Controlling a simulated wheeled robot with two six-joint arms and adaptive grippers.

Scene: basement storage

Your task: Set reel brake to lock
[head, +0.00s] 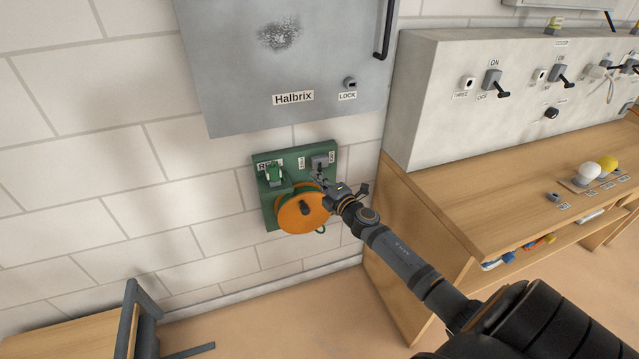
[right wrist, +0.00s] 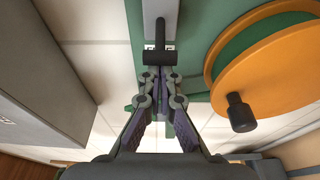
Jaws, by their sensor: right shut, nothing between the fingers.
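The orange reel (head: 300,212) is mounted on a green board (head: 262,205) on the wall, with a dark crank knob (right wrist: 238,112) on its face. The reel also shows at the right of the right wrist view (right wrist: 272,70). A grey brake switch (head: 320,161) sits at the board's top right; its lever ends in a dark crossbar (right wrist: 160,57). My right gripper (head: 318,180) is shut and empty. In the right wrist view its fingertips (right wrist: 158,76) are just below the crossbar; I cannot tell whether they touch. Small labels beside the switch are too small to read. My left gripper is not in view.
A grey cabinet (head: 290,60) labelled Halbrix hangs above the board. To the right, a grey switch box (head: 430,110) stands on a wooden bench (head: 450,185). A wooden piece with a grey frame (head: 75,335) is at the lower left. Bare wall lies left of the board.

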